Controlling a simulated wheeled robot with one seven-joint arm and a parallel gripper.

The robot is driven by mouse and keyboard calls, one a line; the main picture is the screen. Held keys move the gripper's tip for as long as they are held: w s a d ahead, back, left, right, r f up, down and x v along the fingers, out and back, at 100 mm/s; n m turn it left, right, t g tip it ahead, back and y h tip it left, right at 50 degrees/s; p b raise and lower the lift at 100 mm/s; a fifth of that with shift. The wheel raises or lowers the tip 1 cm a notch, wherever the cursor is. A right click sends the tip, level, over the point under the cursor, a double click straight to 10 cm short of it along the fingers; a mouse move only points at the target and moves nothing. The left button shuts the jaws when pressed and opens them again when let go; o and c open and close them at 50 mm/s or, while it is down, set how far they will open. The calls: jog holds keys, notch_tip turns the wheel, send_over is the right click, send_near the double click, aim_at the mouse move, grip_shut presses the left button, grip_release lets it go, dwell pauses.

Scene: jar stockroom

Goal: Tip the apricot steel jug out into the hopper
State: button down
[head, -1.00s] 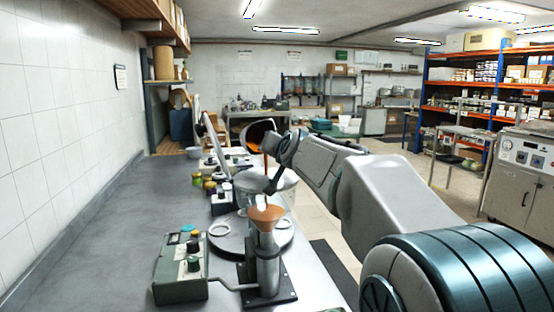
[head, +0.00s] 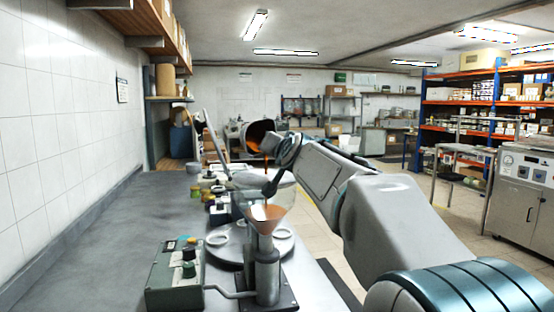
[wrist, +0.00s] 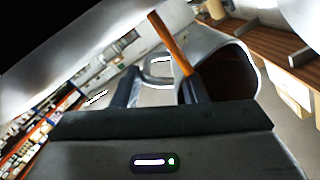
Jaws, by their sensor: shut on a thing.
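The steel jug (head: 257,133) is tipped on its side with its mouth toward the lower right, and orange contents show inside. It also shows in the wrist view (wrist: 228,62) with a dark open mouth. My gripper (head: 284,152) is shut on the jug, close beside its mouth; the exact grip is partly hidden. An orange stream (wrist: 172,42) runs from the jug in the wrist view. Below the jug stands the hopper (head: 283,197), with a clear upper wall and orange fill in its lower cone, above a steel cylinder.
A green control box (head: 176,273) with knobs stands on the grey counter (head: 100,250) left of the hopper. A round plate (head: 228,250) surrounds the hopper's stand. Small jars and boxes line the counter behind. The counter's left part is clear.

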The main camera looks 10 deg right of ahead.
jog(key=shift+s+f+t+b, duration=0.15)
jog(key=shift+t+b, duration=0.65)
jog(key=shift+b, duration=2.6)
